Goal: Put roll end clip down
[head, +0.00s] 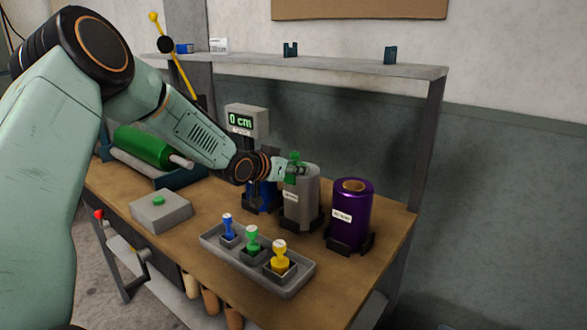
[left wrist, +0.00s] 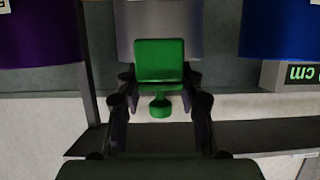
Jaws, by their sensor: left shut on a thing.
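My left gripper (head: 291,172) comes in from the left and is shut on a green clip (head: 294,156), held close to the top of the silver roll (head: 300,198). In the left wrist view the green clip (left wrist: 160,62), a square block with a small knob, sits between the two fingers of the gripper (left wrist: 158,92). The silver roll (left wrist: 205,30) is right behind it; I cannot tell whether they touch. My right gripper is not in view.
A purple roll (head: 350,215) stands right of the silver one, and a blue roll (head: 261,196) left of it. A grey tray (head: 290,291) holds blue, green and yellow knobbed pieces. A button box (head: 160,212) and green roller (head: 143,147) are left. Teal holders (head: 290,50) sit on the shelf (head: 340,70).

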